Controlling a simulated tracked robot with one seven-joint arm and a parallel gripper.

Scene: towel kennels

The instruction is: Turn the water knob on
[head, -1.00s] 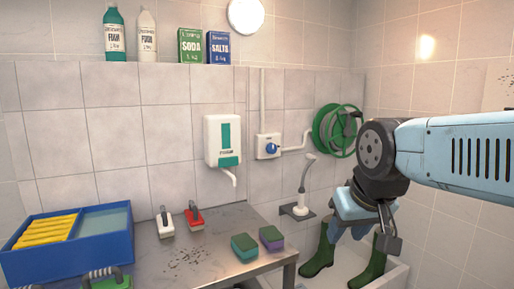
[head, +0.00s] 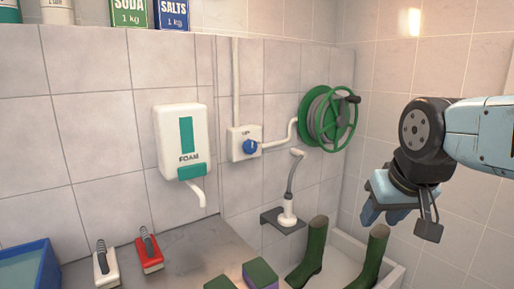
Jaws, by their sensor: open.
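The water knob (head: 250,147) is a blue round knob with a pale mark on its face. It sits on a white wall box (head: 237,141), with a white pipe going up and another running right to the hose reel. My gripper (head: 385,214) hangs at the right of the head view, light blue and dark, to the right of and lower than the knob. It is apart from the knob, touching nothing that I can see. The jaws are open; the gap between the fingers is hard to make out from this angle.
A green hose reel (head: 328,118) is on the wall between knob and arm. Below are a shower head on its stand (head: 287,218) and green boots (head: 310,255) in a basin. A foam dispenser (head: 184,145) hangs left of the knob, above the metal table (head: 190,262).

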